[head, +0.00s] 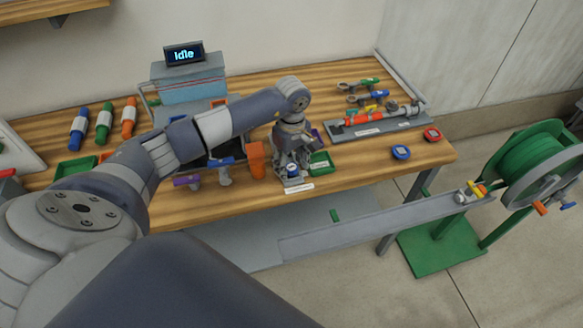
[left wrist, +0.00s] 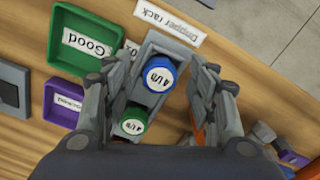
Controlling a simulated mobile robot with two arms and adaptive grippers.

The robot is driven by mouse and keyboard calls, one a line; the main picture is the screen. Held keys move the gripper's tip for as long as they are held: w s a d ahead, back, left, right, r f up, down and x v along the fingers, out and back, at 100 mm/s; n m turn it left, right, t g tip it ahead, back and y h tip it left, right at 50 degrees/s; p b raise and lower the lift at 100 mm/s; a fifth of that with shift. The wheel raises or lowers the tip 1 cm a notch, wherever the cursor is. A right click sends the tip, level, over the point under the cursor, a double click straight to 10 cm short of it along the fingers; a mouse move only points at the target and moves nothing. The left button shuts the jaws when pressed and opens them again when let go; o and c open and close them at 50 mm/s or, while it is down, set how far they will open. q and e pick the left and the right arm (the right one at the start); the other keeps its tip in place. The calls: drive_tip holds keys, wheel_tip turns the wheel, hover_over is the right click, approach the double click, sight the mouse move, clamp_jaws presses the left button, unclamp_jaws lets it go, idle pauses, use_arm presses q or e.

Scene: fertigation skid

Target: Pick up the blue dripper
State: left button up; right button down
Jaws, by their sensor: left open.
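The blue dripper (left wrist: 160,74) is a round blue cap with a white marked top. It sits in the grey dripper rack (left wrist: 182,50), at the end near its label, and also shows small in the head view (head: 292,171). My left gripper (left wrist: 161,80) is open and points down over the rack, with one finger on each side of the blue dripper. My right gripper is in neither view.
A green tray marked Good (left wrist: 55,38) and a purple tray (left wrist: 62,118) stand close beside the rack. An orange block (head: 256,160) stands on its other side in the head view. A grey board with pipe parts (head: 350,133) lies right; bare wood (head: 360,170) lies before it.

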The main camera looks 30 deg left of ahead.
use_arm(q)
drive_tip(key=c, duration=0.9)
